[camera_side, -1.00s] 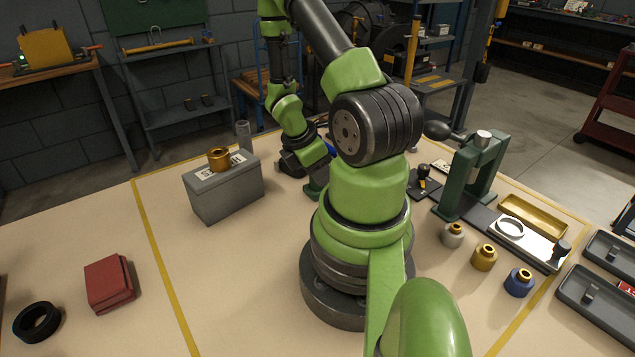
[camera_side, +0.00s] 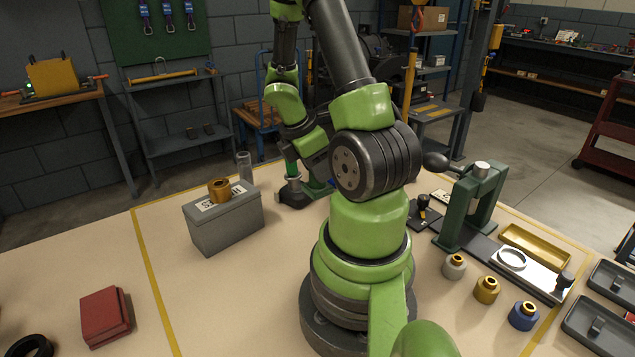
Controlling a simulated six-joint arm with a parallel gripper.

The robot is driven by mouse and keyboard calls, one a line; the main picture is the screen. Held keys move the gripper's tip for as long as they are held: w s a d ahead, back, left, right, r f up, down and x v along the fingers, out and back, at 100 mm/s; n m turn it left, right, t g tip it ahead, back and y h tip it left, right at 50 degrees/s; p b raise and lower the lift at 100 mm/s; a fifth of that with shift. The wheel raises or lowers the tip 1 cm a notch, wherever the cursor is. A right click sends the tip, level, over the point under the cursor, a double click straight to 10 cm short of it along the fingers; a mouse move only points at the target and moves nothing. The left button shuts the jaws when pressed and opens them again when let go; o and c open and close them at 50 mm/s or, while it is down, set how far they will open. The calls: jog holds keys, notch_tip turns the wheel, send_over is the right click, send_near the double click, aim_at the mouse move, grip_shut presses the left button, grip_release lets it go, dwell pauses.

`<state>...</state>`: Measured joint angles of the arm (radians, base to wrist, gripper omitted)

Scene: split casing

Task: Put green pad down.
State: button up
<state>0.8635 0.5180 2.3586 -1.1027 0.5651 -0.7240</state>
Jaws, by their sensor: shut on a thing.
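My wrist (camera_side: 287,100) hangs behind my shoulder joint, at the back of the table. The end of my gripper and its fingertips are hidden behind my own arm. I cannot make out the green pad for certain. A small upright green piece (camera_side: 291,168) with a grey collar shows above a dark base (camera_side: 293,194), just left of my shoulder joint. I cannot tell whether it is the pad or part of a fixture.
A grey box (camera_side: 225,222) with a brass ring (camera_side: 219,189) stands at left. A red box (camera_side: 105,315) is at front left. A green press (camera_side: 470,205), brass tray (camera_side: 534,246), and silver (camera_side: 454,267), brass (camera_side: 486,290) and blue (camera_side: 523,315) pieces are right. The table's left middle is clear.

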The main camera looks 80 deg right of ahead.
notch_tip(320, 180, up, 2)
jog(key=shift+r, duration=0.15)
notch_tip(320, 180, up, 5)
jog(key=shift+f, duration=0.1)
jog(key=w+d+n+t+h, duration=0.2)
jog(key=w+d+n+t, duration=0.3)
jog(key=w+d+n, duration=1.15)
jog(key=f+m, duration=0.1)
jog(key=f, duration=0.4)
jog(key=s+d+f+m, duration=0.1)
jog(key=f, duration=0.4)
jog(key=d+f+m, duration=0.1)
jog(key=f, duration=0.4)
jog(key=shift+s+d+f, duration=0.1)
jog(key=shift+s+d, duration=0.15)
jog(key=shift+s, duration=0.1)
jog(key=shift+f, duration=0.15)
jog(key=o, duration=1)
